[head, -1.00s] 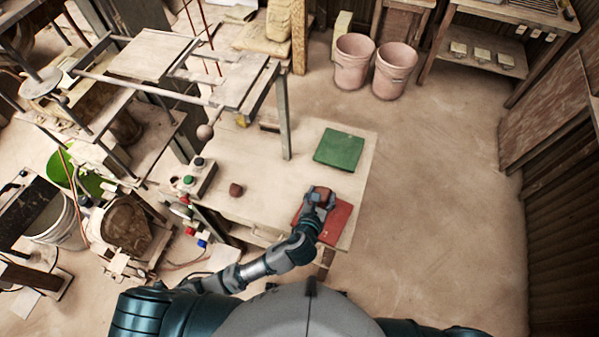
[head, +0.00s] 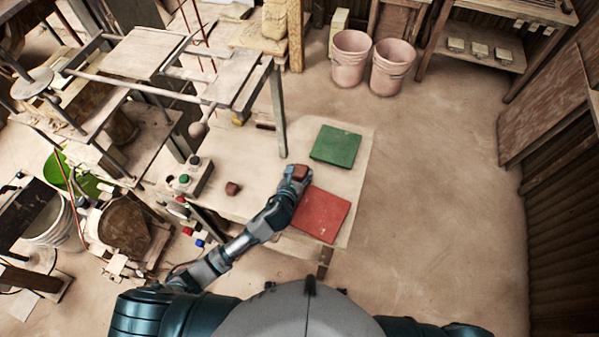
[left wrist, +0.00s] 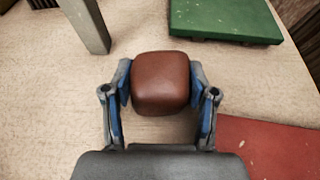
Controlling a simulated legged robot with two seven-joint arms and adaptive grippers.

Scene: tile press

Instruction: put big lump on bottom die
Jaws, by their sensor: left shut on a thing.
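A reddish-brown rounded lump (left wrist: 160,83) is between the fingers of my left gripper (left wrist: 160,98), which is shut on it. In the head view the held lump (head: 300,174) is over the table, left of the red square plate (head: 321,215) and nearer me than the green square plate (head: 336,147). A second brown lump (head: 233,188), seemingly smaller, lies on the table to the left. I cannot tell from the pictures which part is the bottom die. My right gripper is not in view.
A button box (head: 190,177) is at the left edge. Two pink buckets (head: 350,60) stand on the floor behind.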

